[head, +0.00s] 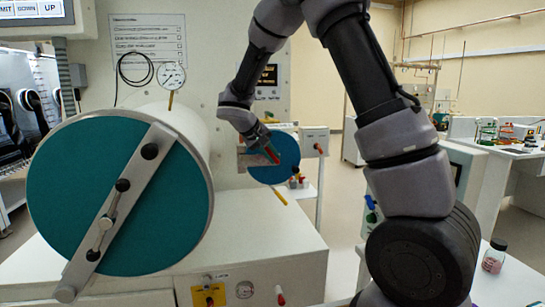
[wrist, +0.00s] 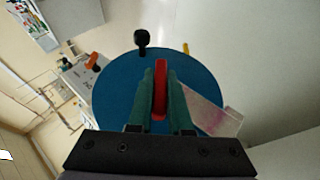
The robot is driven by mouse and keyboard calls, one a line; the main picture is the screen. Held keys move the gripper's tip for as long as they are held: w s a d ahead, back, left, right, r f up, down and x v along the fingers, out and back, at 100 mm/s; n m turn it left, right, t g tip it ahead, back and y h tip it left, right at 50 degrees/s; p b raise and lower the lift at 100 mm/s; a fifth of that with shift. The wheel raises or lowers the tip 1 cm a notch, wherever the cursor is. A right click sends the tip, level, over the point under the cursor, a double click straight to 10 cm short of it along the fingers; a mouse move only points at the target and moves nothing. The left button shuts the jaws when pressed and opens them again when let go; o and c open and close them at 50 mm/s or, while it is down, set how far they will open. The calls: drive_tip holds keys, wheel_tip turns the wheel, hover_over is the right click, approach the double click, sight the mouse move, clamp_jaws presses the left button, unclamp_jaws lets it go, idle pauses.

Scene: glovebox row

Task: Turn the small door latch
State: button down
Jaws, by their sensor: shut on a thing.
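The small round blue door (head: 287,166) is in the middle of the head view and fills the centre of the wrist view (wrist: 113,100). Its red latch (wrist: 161,88) stands lengthwise between my fingers in the wrist view; in the head view the red latch (head: 273,155) is partly covered by my gripper. My gripper (head: 268,148) is at the door face, its green fingers (wrist: 161,95) shut on the red latch from both sides. The lower part of the latch is hidden behind the fingers and gripper body.
A large teal door (head: 75,190) with a grey bar (head: 118,200) fills the left. A black knob (wrist: 141,38) and a yellow handle (wrist: 186,48) sit near the small door's rim. A pale plate (wrist: 205,113) crosses the door beside my fingers. A bottle (head: 494,256) stands at right.

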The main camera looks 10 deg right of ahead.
drive_tip(key=shift+h, duration=0.7)
drive_tip(key=c, duration=0.8)
unclamp_jaws()
drive_tip(key=shift+c, duration=0.2)
drive_tip(key=shift+a, duration=0.1)
drive_tip(key=v, duration=1)
drive_tip(key=shift+s+a, duration=0.2)
drive_tip(key=shift+a, duration=0.1)
